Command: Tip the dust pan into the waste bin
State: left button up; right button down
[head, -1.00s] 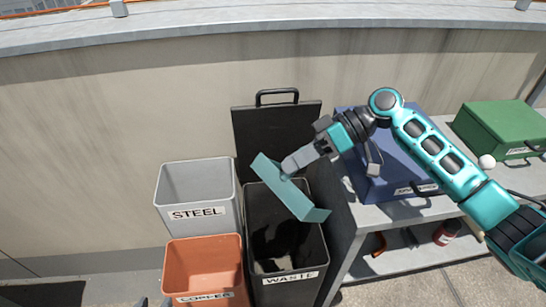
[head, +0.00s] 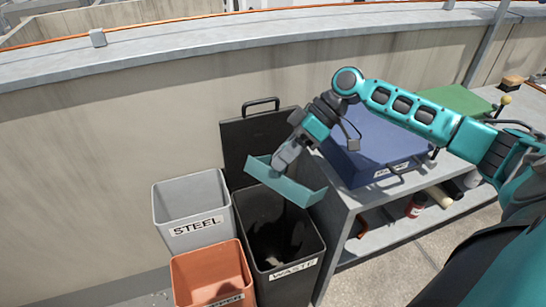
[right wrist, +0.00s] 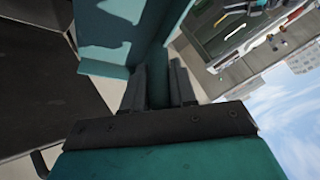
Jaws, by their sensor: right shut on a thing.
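The teal dust pan (head: 300,190) hangs over the waste bin (head: 290,268), a dark open-topped bin labelled WASTE, with its right end slightly lower in the head view. My right gripper (head: 281,163) is shut on the pan's edge on the far side. The right wrist view shows the dark fingers (right wrist: 160,88) closed around a teal part of the pan (right wrist: 120,30), with a dark patch or shadow on its surface. Whether anything lies in the pan is unclear. Pale patches show inside the bin. My left gripper is not in view.
The bin's dark lid (head: 245,140) stands open against the wall. A grey STEEL bin (head: 190,228) and an orange COPPER bin (head: 212,275) stand to the left. A grey bench (head: 345,190) with a blue case (head: 375,145) and a green case (head: 465,100) is to the right.

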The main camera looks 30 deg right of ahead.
aim_at(274, 182)
jog(key=shift+s+a+h, duration=0.1)
jog(key=shift+a+h, duration=0.1)
jog(key=shift+h, duration=0.2)
jog(key=shift+a+f+h, duration=0.1)
jog(key=shift+a+h, duration=0.15)
jog(key=shift+h, duration=0.05)
jog(key=shift+s+a+f+n+t+h+b, duration=0.1)
jog(key=shift+a+n+t+h+b, duration=0.2)
jog(key=shift+h, duration=0.2)
jog(key=shift+s+a+n+t+h+b, duration=0.1)
jog(key=shift+a+h+b, duration=0.1)
jog(key=shift+h+b, duration=0.25)
jog(key=shift+s+a+f+h+b, duration=0.15)
jog(key=shift+a+f+h+b, duration=0.1)
jog(key=shift+a+h+b, duration=0.6)
jog(key=r+p, duration=0.3)
jog(key=shift+d+p, duration=0.3)
jog(key=shift+r, duration=0.5)
jog(key=shift+r+p, duration=0.25)
jog(key=shift+p, duration=0.15)
jog(key=shift+a+t, duration=0.1)
jog(key=shift+t, duration=0.2)
